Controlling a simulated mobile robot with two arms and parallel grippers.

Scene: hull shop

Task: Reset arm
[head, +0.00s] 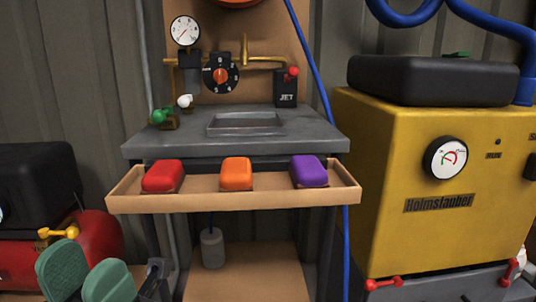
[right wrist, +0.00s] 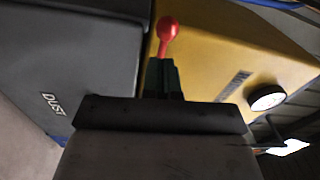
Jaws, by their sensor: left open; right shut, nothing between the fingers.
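My left gripper (head: 85,274) is at the lower left of the head view, its two green finger pads apart with nothing between them. It is in front of and below the left end of the wooden tray, near the red tank. My right gripper (right wrist: 162,80) shows in the right wrist view with its dark green fingers closed together and empty. A red ball-ended handle (right wrist: 168,30) appears just beyond its fingertips; I cannot tell whether they touch. My right gripper is not in the head view.
A wooden tray (head: 240,199) holds red (head: 163,176), orange (head: 236,173) and purple (head: 309,171) blocks below a grey bench (head: 300,138). A yellow machine (head: 400,190) stands right; a red tank (head: 97,233) stands left. A blue hose (head: 313,60) hangs beside the bench.

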